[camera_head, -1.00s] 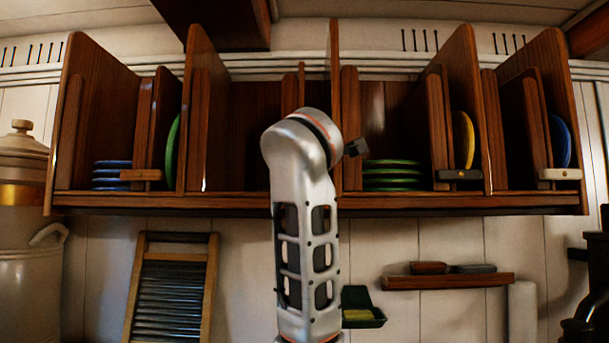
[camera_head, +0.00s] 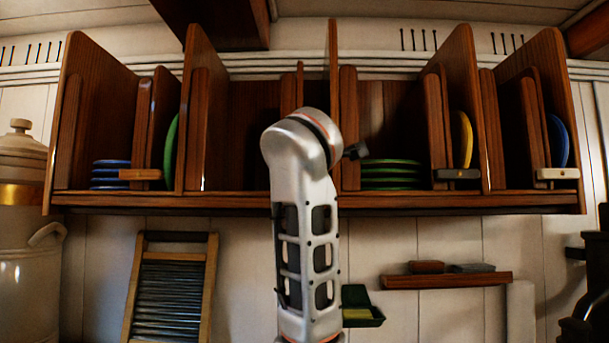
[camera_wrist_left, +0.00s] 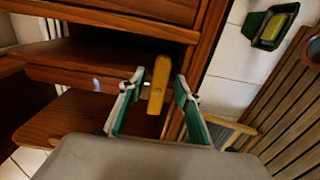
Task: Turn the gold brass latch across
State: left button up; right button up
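In the left wrist view, the gold latch (camera_wrist_left: 159,85) is a short bar standing nearly upright in the picture, in front of the dark wooden rack. My left gripper (camera_wrist_left: 160,86) is open, one teal finger on each side of the latch. Narrow gaps seem to show on both sides; contact cannot be told. In the head view my grey arm rises up the middle and hides the gripper and this latch. My right gripper is in neither view.
The plate rack (camera_head: 400,203) holds blue plates (camera_head: 110,174), green plates (camera_head: 390,174) and a yellow plate (camera_head: 463,139). Other latches, copper (camera_head: 141,174), dark (camera_head: 457,174) and pale (camera_head: 558,173), sit on it. A washboard (camera_head: 170,290) and soap dish (camera_head: 362,308) are below.

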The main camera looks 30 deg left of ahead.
pick_arm(q)
jog(key=shift+s, duration=0.15)
jog(key=v, duration=1.1)
jog(key=shift+s+d, duration=0.3)
jog(key=shift+d, duration=0.05)
